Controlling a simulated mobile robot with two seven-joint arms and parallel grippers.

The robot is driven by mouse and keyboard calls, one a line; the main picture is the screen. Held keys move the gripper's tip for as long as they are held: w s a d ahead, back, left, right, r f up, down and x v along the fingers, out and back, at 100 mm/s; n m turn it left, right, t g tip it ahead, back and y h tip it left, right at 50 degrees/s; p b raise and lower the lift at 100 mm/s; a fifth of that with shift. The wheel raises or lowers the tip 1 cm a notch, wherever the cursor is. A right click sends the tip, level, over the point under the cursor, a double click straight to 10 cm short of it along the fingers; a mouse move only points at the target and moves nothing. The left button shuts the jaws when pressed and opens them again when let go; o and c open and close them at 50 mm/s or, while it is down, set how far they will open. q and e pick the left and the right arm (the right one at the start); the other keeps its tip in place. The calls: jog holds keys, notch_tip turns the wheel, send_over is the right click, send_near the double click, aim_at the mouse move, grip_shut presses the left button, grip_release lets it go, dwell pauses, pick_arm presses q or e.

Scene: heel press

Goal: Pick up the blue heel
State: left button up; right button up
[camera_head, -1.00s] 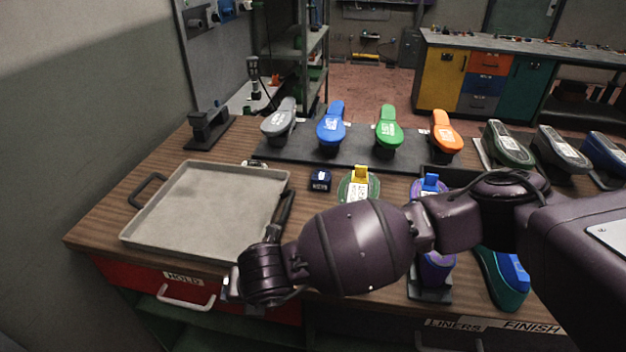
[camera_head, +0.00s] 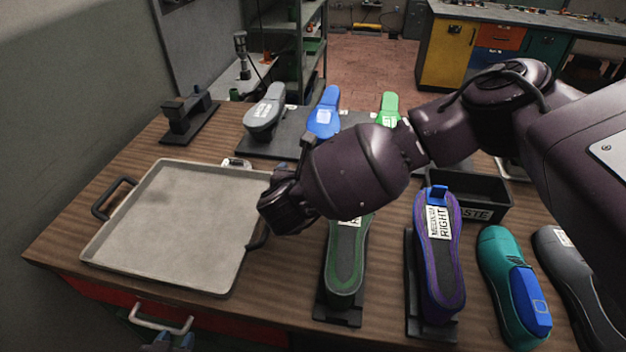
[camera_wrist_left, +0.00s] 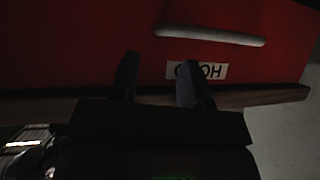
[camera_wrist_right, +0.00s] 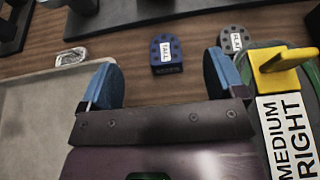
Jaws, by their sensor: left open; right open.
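The blue heel (camera_wrist_right: 167,52) is a small dark blue block labelled TALL, with dark dots on top, standing on the wooden bench in the right wrist view. In the head view my right arm hides it. My right gripper (camera_wrist_right: 160,72) is open, and the heel shows between its blue-padded fingers, nearer the right one, apparently beyond the tips with nothing held. My left gripper (camera_wrist_left: 157,75) is open and empty in front of the red drawer (camera_wrist_left: 95,40). It shows only at the bottom edge of the head view (camera_head: 168,343).
A grey heel labelled FLAT (camera_wrist_right: 235,40) stands just right of the blue one. A green-edged sole (camera_head: 346,265) with a yellow tab (camera_wrist_right: 280,60) is close to the right finger. A grey tray (camera_head: 185,225) lies left. A purple shoe form (camera_head: 438,260) and waste bin (camera_head: 478,193) stand right.

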jog(key=f, duration=0.5)
jog(key=shift+w+f, duration=0.2)
jog(key=shift+w, duration=0.2)
jog(key=shift+p+x, duration=0.3)
jog(key=shift+x, duration=3.1)
jog(key=c, duration=1.1)
